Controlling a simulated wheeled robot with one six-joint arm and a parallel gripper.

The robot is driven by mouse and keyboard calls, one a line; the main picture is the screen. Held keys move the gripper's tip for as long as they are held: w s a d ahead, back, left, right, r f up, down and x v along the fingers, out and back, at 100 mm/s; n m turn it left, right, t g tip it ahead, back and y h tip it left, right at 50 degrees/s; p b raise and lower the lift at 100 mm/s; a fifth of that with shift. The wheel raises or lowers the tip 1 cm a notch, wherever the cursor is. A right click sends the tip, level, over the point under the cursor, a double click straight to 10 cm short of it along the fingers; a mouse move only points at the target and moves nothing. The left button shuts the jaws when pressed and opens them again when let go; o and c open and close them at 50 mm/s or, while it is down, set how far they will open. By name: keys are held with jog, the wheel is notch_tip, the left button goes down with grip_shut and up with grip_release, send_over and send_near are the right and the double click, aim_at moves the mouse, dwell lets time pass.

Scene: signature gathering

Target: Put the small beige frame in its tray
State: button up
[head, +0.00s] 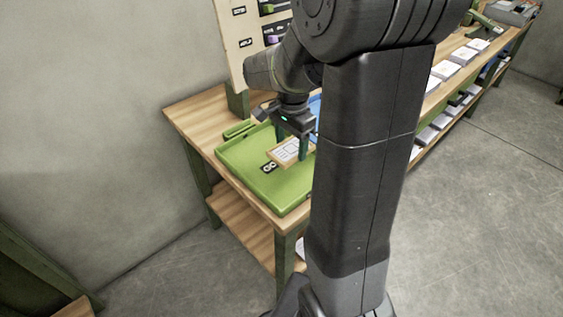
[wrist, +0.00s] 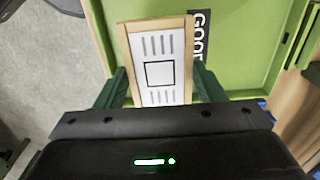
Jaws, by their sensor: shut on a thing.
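The small beige frame (head: 290,151) has a wooden border around a white face with dark printed marks. In the wrist view the beige frame (wrist: 159,64) sits upright in the picture between the two dark green fingers. My gripper (head: 291,150) is shut on it from both sides; the fingers also show in the wrist view (wrist: 160,88). The frame is over the green tray (head: 245,157), which has a black label starting "GO". I cannot tell whether the frame touches the tray floor. My arm hides the tray's right part.
The tray stands on a wooden table (head: 190,108) against a grey wall. A blue tray (head: 315,104) shows partly behind my arm. An upright board (head: 232,45) with labels stands at the back. A long shelf with several white items (head: 446,69) runs off to the right.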

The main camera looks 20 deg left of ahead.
aim_at(290, 175)
notch_tip(290, 175, down, 8)
jog(key=shift+f+b, duration=0.15)
jog(key=shift+b, duration=0.2)
jog(key=shift+f, duration=0.1)
jog(key=o, duration=1)
notch_tip(290, 175, up, 12)
jog(key=shift+r+p, duration=0.15)
jog(key=shift+p, duration=0.55)
